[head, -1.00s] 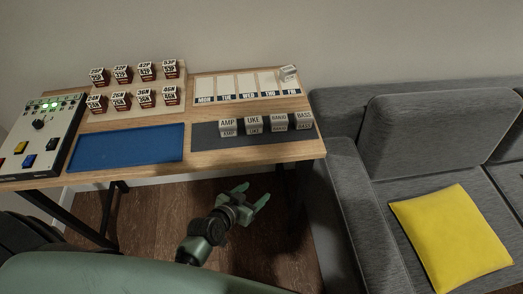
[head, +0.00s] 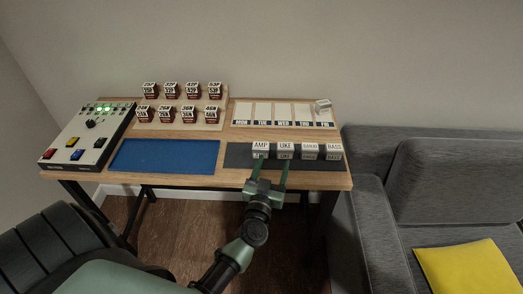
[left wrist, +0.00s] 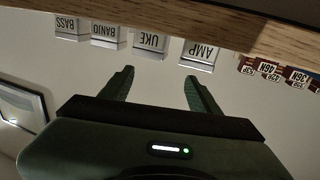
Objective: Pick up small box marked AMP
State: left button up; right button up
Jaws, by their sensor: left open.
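The small white-and-grey box marked AMP (head: 260,147) stands at the left end of a row of boxes on a dark grey mat (head: 238,157). My left gripper (head: 271,164) is open and empty at the front of the table. In the head view its left finger overlaps the lower front of AMP and its right finger the UKE box (head: 286,147). In the left wrist view, which is upside down, AMP (left wrist: 199,53) is just beyond one fingertip, and UKE (left wrist: 151,43) lies nearer the middle of the jaws (left wrist: 159,76). I see no contact. My right gripper is not in view.
BANJO (head: 310,151) and BASS (head: 334,151) boxes stand to the right of UKE. A blue tray (head: 165,156) lies to the left, with a control panel (head: 88,135) beyond it. The wooden table edge (left wrist: 285,42) runs close above my fingers in the left wrist view.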

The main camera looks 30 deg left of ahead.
aim_at(261, 145)
pick_arm(q)
jog(key=a+y, duration=0.1)
jog(key=a+f+n+g+y, duration=0.1)
jog(key=a, duration=0.1)
jog(key=a+n+g+y, duration=0.1)
jog(key=shift+s+a+f+y, duration=0.1)
jog(key=shift+a+f+y, duration=0.2)
jog(key=shift+a+f, duration=0.05)
jog(key=x, duration=0.7)
jog(key=shift+r, duration=0.4)
pick_arm(e)
jog(key=shift+s+d+f, duration=0.1)
jog(key=shift+s+d, duration=0.15)
jog(key=shift+s, duration=0.15)
pick_arm(q)
jog(key=c, duration=1.2)
jog(key=shift+r, duration=0.15)
